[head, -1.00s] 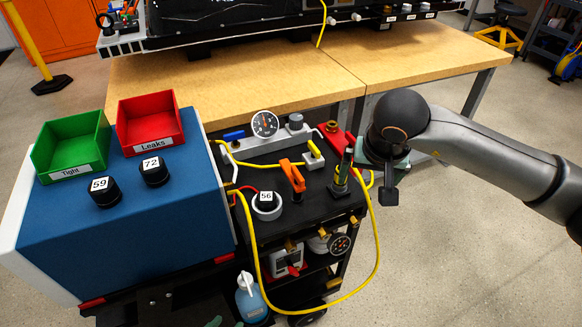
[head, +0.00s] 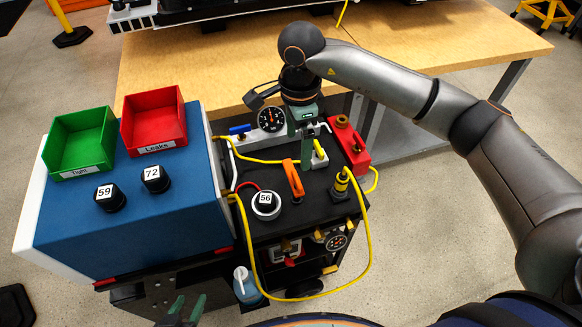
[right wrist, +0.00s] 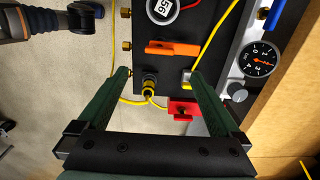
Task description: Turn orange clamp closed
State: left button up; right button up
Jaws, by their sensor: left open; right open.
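The orange clamp (head: 293,178) stands on the black cart top (head: 318,205), with its handle leaning up. In the right wrist view the orange clamp (right wrist: 172,48) lies ahead of the fingertips, with clear space around it. My right gripper (head: 308,150) hangs over the back of the cart, behind the clamp. In its wrist view the right gripper (right wrist: 158,76) is open and empty, its fingers to either side of the black and yellow connector (right wrist: 149,86). My left gripper (head: 184,310) is open at the bottom edge, away from the clamp.
A pressure gauge (head: 271,119), a red block (head: 349,145) and a white ring with a puck marked 56 (head: 266,203) surround the clamp. A yellow hose (head: 368,240) loops over the cart's front right. Green (head: 82,140) and red (head: 155,118) bins stand left.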

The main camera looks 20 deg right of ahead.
aim_at(297, 179)
notch_tip(297, 179, down, 12)
jog(key=shift+f, duration=0.1)
jog(key=shift+c, duration=0.2)
grip_shut()
dwell(0.9)
